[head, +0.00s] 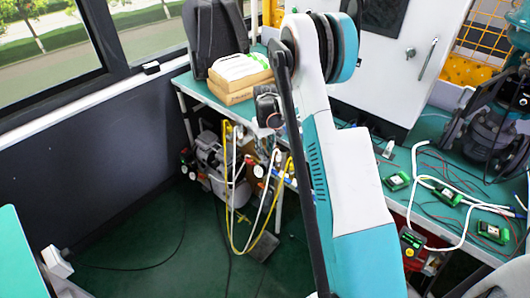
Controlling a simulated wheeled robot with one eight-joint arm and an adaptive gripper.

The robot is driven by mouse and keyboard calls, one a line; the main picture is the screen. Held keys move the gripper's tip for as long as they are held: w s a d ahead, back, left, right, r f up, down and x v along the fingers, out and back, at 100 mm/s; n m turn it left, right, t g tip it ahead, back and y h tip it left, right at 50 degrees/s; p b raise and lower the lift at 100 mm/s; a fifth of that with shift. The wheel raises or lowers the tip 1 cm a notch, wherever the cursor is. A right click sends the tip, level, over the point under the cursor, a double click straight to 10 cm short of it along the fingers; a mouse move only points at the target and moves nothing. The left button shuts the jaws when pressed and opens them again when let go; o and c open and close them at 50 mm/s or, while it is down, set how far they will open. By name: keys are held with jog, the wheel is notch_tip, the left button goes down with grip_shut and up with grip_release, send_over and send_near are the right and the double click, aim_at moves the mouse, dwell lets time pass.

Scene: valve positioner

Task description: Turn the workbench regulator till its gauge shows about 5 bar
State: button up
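Small pressure fittings with yellow and white hoses (233,200) hang at the front edge of the teal workbench (205,95), left of my arm. A small round pale face (259,170) among them looks like a gauge. It is too small to read, and I cannot tell which fitting is the regulator's knob. A dark part at the end of my arm, likely my gripper (269,112), shows just above these fittings, partly behind my arm link. I cannot make out its fingers or whether it touches anything.
A grey compressor-like unit (212,160) stands under the bench. A cardboard box (240,85) and a black backpack (214,35) sit on top. Green circuit boards (447,194) and cables lie on the right bench, beside a dark valve assembly (490,125). The green floor at left is mostly free.

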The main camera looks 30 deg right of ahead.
notch_tip(320, 180, up, 10)
jog(key=shift+r, duration=0.2)
dwell(0.5)
notch_tip(320, 180, up, 11)
jog(key=t, duration=0.2)
send_over(265, 151)
jog(key=s+a, duration=0.4)
jog(key=a, duration=0.2)
jog(key=s+a+r+t, duration=0.1)
jog(key=s+a+r, duration=0.4)
jog(key=s+r, duration=0.2)
jog(key=s+a+t, duration=0.2)
jog(key=s+a, duration=0.2)
jog(key=s, duration=0.6)
jog(key=s+a+t, duration=0.2)
jog(key=s+a, duration=0.2)
jog(key=s, duration=0.6)
jog(key=shift+s+a+r, duration=0.2)
jog(key=shift+s, duration=0.1)
